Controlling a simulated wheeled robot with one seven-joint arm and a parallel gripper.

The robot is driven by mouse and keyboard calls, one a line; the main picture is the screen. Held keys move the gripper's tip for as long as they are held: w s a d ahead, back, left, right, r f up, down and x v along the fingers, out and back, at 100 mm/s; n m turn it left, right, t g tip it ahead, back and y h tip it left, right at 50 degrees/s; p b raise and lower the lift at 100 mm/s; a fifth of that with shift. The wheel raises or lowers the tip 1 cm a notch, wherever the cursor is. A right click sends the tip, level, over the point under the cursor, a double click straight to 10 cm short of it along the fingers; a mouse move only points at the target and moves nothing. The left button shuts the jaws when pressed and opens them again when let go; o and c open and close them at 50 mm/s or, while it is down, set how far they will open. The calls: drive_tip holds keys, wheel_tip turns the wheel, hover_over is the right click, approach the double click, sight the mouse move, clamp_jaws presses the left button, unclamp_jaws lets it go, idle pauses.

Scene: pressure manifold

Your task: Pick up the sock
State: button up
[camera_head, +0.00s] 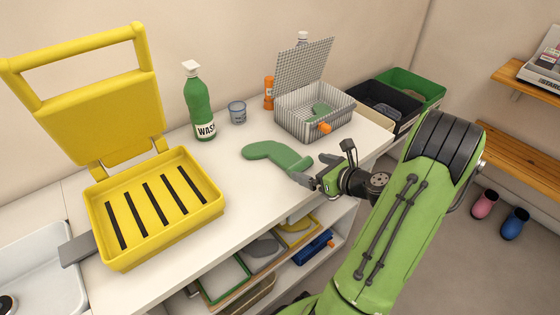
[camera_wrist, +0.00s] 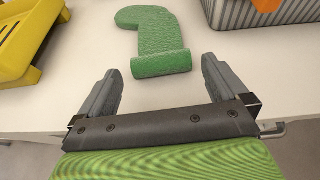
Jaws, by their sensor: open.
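A green sock (camera_head: 277,156) lies flat on the white counter, between the yellow press and the grey mesh basket. In the wrist view the sock (camera_wrist: 157,42) has its cuff end towards my gripper and its foot bending left at the far end. My gripper (camera_head: 316,171) is at the counter's front edge, just right of the sock's cuff. Its two fingers (camera_wrist: 155,85) are spread apart with nothing between them.
The open yellow press (camera_head: 211,212) stands to the left. Black (camera_head: 372,107) and green bins stand farther right.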

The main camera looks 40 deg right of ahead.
sight(301, 163)
drive_tip(key=b+x, duration=0.1)
drive_tip(key=x, duration=0.4)
drive_tip(key=shift+w+b, duration=0.1)
drive_tip(key=shift+b, duration=0.3)
drive_tip(key=shift+r, duration=0.1)
drive_tip(key=c, duration=0.8)
